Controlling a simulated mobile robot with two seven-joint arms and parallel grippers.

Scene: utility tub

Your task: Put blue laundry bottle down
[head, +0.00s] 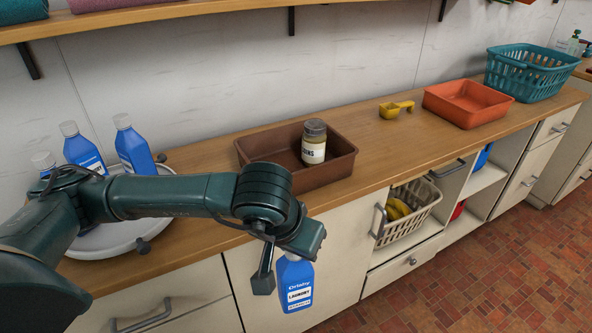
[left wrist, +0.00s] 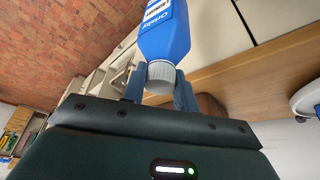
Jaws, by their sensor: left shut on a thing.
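A blue laundry bottle (head: 295,284) with a white label hangs below my left gripper (head: 272,262) in the head view, in front of the counter's front edge. In the left wrist view the blue bottle (left wrist: 166,32) has its grey-white cap between the two fingers of my left gripper (left wrist: 160,88), which is shut on it. The bottle is clear of the counter and hangs roughly upright. Several similar blue bottles (head: 133,146) stand on a round white tray (head: 97,243) at the left, partly hidden by my arm. My right gripper is not in view.
A wall shelf (head: 200,8) runs above. A basket (head: 412,219) sits in an open cubby below.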

